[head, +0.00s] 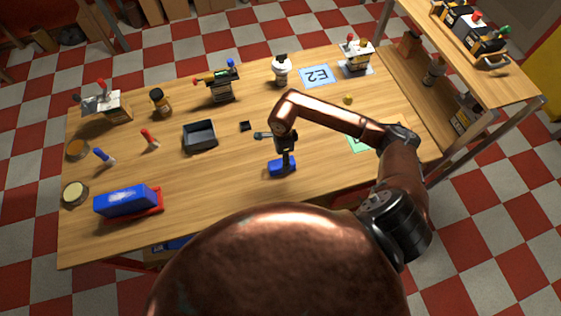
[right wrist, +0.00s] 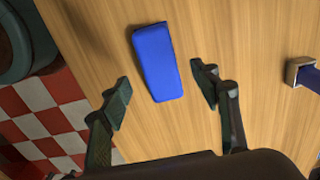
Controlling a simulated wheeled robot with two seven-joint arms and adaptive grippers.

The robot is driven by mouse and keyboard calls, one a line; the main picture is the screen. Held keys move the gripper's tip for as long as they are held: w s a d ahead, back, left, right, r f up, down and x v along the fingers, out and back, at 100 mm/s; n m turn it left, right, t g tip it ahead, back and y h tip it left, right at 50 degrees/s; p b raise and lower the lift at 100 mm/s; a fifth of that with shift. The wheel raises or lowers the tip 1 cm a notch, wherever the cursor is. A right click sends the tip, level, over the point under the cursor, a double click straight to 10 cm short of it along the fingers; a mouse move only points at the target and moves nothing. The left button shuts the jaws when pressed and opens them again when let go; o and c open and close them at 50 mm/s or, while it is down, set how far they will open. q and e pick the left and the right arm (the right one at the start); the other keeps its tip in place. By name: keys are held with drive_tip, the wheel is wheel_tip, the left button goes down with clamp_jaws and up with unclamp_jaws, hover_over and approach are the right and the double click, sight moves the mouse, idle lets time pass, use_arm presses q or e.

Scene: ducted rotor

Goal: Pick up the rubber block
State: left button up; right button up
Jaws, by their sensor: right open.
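A blue block (head: 279,170), which I take to be the rubber block, lies flat on the wooden table (head: 235,182) near its front edge. My right gripper (head: 284,160) is just above it, pointing down. In the right wrist view the block (right wrist: 158,62) shows as a rounded blue bar between the two open fingers (right wrist: 160,78), with wood visible on both sides. The fingers do not appear to touch it. My left gripper is not in view.
A larger blue block (head: 126,201) sits on a red holder at the front left. A dark open bin (head: 199,136) and a small black piece (head: 245,126) lie left of the gripper. Several bottles and fixtures line the back. The table between bin and blue block is mostly clear.

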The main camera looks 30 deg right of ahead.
sight(281, 163)
wheel_tip(281, 163, down, 3)
drive_tip(key=shift+a+f+p, duration=0.15)
drive_tip(key=shift+p, duration=0.2)
drive_tip(key=shift+f, duration=1.3)
drive_tip(key=shift+c, duration=1.1)
drive_tip(key=c, duration=1.1)
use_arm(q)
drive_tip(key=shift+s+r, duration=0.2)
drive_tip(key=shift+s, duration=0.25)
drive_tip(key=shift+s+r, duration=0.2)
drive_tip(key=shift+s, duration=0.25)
use_arm(e)
drive_tip(key=shift+c, duration=0.2)
